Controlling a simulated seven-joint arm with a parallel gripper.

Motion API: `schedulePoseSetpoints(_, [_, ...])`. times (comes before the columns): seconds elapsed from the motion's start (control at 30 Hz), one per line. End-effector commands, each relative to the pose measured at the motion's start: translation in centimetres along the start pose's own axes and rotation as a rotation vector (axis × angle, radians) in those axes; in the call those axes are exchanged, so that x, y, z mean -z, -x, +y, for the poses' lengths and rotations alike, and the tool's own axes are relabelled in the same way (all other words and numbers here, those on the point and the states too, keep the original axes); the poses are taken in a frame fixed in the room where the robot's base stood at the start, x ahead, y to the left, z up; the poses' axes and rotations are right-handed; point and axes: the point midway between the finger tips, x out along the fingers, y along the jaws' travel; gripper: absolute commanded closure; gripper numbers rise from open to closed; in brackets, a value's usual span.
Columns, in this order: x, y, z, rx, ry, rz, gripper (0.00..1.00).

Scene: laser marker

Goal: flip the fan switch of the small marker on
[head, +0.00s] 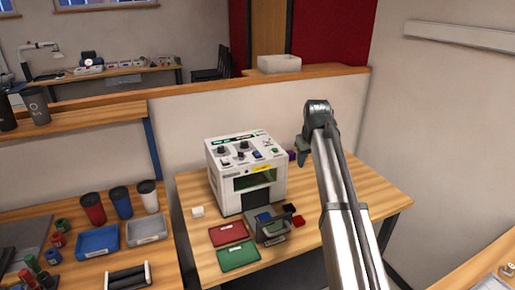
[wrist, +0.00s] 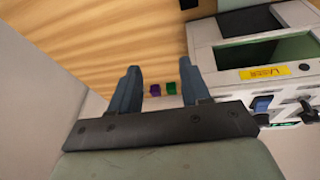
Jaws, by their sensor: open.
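The small marker (head: 243,168) is a white box machine on the wooden table in the head view. Its sloped top panel carries knobs, a blue switch (head: 257,155) and a green button; I cannot read which is the fan switch. In the wrist view the marker (wrist: 205,38) is at the right, with a yellow label, a blue rocker (wrist: 262,103) and small levers (wrist: 306,106). My gripper (head: 303,155) is just right of the marker in the head view. In the wrist view my gripper (wrist: 160,88) is open and empty, its fingers left of the panel, touching no switch.
A red tray (head: 229,233), a green tray (head: 238,256) and small blocks lie before the marker. A low partition (head: 175,135) stands behind. The table right of the marker is mostly clear.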

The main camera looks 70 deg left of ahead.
Motion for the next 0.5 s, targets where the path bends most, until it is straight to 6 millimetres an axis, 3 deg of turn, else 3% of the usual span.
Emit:
schedulePoseSetpoints(0.03, [2.6, 2.5, -2.4, 0.025, 0.019, 0.025, 0.53])
schedulePoseSetpoints(0.2, [7.1, 8.7, -8.5, 0.098, 0.059, 0.075, 0.53])
schedulePoseSetpoints(0.33, [8.7, 11.7, -11.4, 0.132, 0.079, 0.096, 0.53])
schedulePoseSetpoints(0.5, [9.3, 12.7, -12.7, 0.149, 0.088, 0.105, 0.53])
